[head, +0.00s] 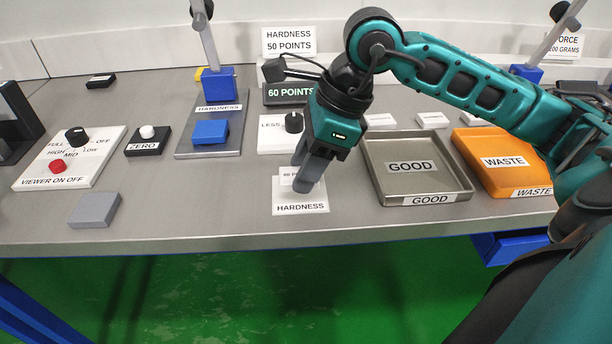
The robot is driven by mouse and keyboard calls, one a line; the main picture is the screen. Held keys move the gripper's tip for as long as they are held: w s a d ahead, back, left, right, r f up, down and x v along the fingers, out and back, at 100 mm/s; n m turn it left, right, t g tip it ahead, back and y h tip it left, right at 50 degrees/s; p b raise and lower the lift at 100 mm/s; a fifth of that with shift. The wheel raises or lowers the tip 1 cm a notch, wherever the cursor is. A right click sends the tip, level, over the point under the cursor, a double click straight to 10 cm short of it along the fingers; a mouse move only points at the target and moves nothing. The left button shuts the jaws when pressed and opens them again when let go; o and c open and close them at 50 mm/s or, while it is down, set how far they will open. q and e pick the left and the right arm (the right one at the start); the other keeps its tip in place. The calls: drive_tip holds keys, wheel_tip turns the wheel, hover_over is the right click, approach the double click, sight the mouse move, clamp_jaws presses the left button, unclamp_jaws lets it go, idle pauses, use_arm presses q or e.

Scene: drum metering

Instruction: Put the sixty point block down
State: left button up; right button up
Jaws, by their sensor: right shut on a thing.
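My right gripper (309,184) points down at the front middle of the table and is shut on the sixty point block (287,174). Only a pale part of the block with the start of a "60 P" label shows; the fingers hide the rest. The block is over the back part of a white card marked HARDNESS (300,208). I cannot tell whether it touches the card. My left gripper is out of view.
The grey GOOD tray (455,187) is empty, just right of my gripper. The orange WASTE tray (530,178) is farther right. A dark knob (293,122) stands behind my gripper. A grey block (95,210) lies front left. The front table between it and the card is clear.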

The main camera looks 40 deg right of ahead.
wheel_tip(320, 180, down, 2)
drive_tip(key=shift+f, duration=0.1)
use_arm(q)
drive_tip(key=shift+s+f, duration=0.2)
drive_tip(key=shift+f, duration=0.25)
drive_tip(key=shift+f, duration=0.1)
use_arm(e)
drive_tip(key=shift+f+b, duration=0.15)
drive_tip(key=shift+b, duration=0.2)
drive_tip(key=o, duration=1)
drive_tip(key=shift+o, duration=0.2)
drive_tip(key=shift+d+r+p, duration=0.15)
drive_tip(key=shift+r+p, duration=0.2)
drive_tip(key=shift+r, duration=0.2)
use_arm(q)
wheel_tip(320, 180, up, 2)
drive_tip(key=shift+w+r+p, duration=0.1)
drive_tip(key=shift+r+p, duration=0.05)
drive_tip(key=shift+p, duration=0.75)
use_arm(e)
drive_tip(key=v, duration=1.1)
drive_tip(key=shift+r, duration=0.15)
